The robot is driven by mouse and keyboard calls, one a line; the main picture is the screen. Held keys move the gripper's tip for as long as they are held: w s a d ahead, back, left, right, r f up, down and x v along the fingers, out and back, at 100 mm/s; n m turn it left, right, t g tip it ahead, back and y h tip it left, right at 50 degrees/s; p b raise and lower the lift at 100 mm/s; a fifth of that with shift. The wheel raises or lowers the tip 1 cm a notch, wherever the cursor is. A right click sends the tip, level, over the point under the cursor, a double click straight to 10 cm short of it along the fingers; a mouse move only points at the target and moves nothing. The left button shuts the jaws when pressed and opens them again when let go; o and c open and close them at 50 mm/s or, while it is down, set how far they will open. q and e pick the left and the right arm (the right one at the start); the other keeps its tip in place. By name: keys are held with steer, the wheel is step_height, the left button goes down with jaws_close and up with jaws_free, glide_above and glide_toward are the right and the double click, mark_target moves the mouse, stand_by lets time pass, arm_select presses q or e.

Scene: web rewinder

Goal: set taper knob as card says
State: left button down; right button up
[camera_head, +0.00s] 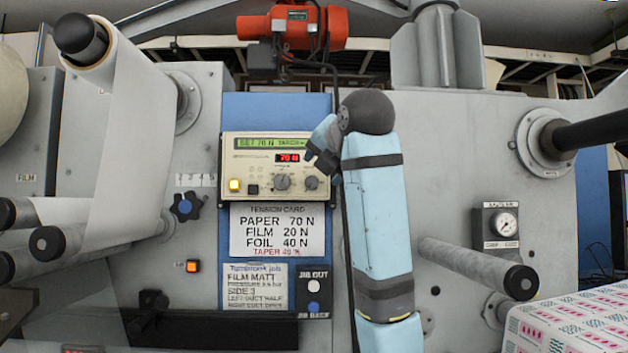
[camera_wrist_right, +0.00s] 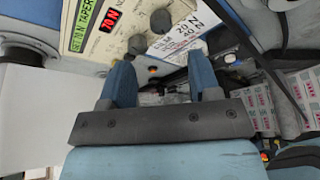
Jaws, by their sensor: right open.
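The tension control box (camera_head: 275,150) has a green display reading SET 70 N TAPER, its ending too small to read, and a red 70 N readout (camera_head: 289,158). A larger knob (camera_head: 282,183) and a smaller knob (camera_head: 311,183) sit low on it. Two dark knobs also show in the right wrist view (camera_wrist_right: 137,44). The tension card (camera_head: 277,230) below reads PAPER 70 N, FILM 20 N, FOIL 40 N, with a red taper line that looks like 40 %. My right gripper (camera_head: 314,158) is open and empty in front of the box's right side, apart from the knobs in the wrist view (camera_wrist_right: 162,82).
A job sheet (camera_head: 253,287) and a jib switch plate (camera_head: 313,290) sit below the card. A hanging cable (camera_head: 337,100) passes behind my right arm. Rollers (camera_head: 478,268) stick out on both sides.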

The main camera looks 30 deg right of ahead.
mark_target(313, 182)
steer(key=x, duration=0.8)
steer(key=shift+w+d+f, duration=0.1)
steer(key=shift+w, duration=0.05)
steer(key=shift+c, duration=0.2)
steer(key=c, duration=0.9)
